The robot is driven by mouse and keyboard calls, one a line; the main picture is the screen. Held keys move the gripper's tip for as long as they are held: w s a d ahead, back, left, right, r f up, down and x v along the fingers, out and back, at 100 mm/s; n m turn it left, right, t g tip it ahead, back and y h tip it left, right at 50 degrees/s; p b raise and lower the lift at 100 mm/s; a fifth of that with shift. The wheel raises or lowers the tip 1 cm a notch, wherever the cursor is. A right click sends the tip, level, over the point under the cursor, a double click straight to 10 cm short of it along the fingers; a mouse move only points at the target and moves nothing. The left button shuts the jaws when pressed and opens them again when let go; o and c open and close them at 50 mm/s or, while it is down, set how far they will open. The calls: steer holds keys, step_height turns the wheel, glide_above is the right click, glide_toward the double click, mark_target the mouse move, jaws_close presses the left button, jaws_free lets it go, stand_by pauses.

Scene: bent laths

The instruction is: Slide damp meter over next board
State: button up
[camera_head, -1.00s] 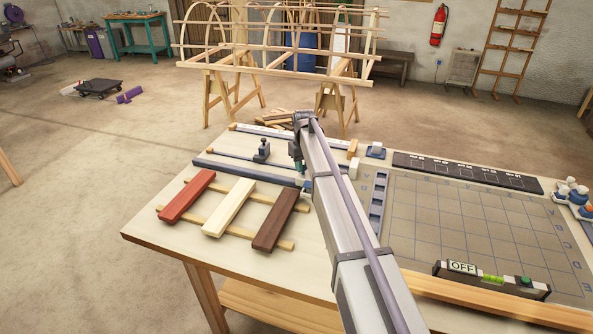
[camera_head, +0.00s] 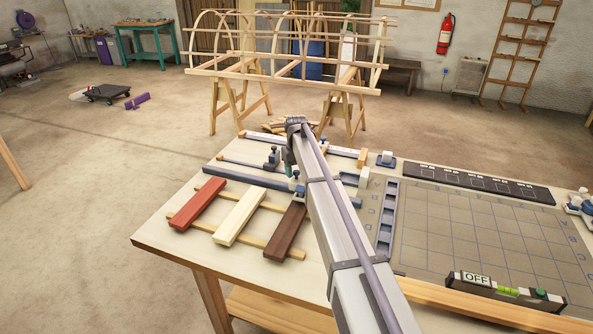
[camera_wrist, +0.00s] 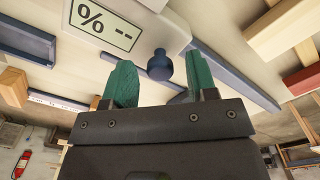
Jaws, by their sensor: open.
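The damp meter (camera_wrist: 105,28) fills the top of the wrist view, a pale body with a display reading "% --" and a dark blue knob (camera_wrist: 160,66). My gripper (camera_wrist: 162,80) is open, its green fingers apart on either side of the knob as seen there; I cannot tell whether they touch it. In the head view my arm mostly hides the meter. Three boards lie across two thin battens: a red board (camera_head: 197,204), a cream board (camera_head: 239,217) and a dark brown board (camera_head: 286,233). The gripper is behind the brown board.
Clamps with long bars (camera_head: 271,160) lie behind the boards. The bench's front left corner is clear.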

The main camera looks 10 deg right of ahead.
steer(key=shift+r, duration=0.1)
step_height(320, 180, up, 11)
steer(key=p, duration=1.1)
steer(key=shift+f, duration=0.2)
